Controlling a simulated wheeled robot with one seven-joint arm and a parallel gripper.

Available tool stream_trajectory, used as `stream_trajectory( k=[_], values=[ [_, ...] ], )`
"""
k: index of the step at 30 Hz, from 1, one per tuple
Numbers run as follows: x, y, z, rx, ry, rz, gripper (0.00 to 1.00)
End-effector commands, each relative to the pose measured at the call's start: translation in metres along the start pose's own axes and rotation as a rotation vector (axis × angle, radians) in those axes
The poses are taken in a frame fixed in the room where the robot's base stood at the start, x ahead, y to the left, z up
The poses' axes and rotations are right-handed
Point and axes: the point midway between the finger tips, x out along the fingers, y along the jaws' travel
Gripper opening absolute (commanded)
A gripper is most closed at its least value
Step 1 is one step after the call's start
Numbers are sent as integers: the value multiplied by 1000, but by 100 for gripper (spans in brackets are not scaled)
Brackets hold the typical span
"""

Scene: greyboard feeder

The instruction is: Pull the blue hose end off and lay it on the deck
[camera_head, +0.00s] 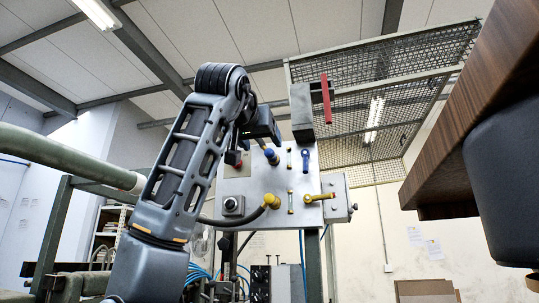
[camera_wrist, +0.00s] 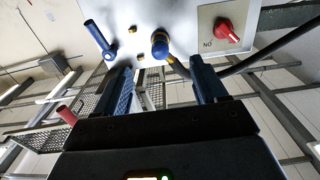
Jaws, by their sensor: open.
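The blue hose end (camera_head: 272,156) sits on the front of the pale panel (camera_head: 237,186), in its upper left part. In the wrist view the blue hose end (camera_wrist: 160,46) has a yellow band, and a dark hose (camera_wrist: 255,60) runs off to the right from it. My gripper (camera_wrist: 162,72) is open and empty. Its two blue fingers point at the panel, with the hose end beyond and between their tips, apart from both. In the head view my wrist partly hides the panel's upper left. I cannot pick out the deck in either view.
Close by on the panel are a blue lever (camera_head: 305,160), a red knob (camera_wrist: 229,32), a yellow hose end (camera_head: 271,201) and a yellow lever (camera_head: 320,197). A grey block (camera_head: 301,112) with a red bar stands above. A wooden slab (camera_head: 470,110) fills the right.

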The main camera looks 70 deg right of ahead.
Motion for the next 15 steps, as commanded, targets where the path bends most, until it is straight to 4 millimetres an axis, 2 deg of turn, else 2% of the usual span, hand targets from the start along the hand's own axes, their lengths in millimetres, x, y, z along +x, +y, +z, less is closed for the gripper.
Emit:
stream_trajectory(
  k=[15],
  values=[
    [65, 0, 0, -1, -1, 1, 72]
  ],
)
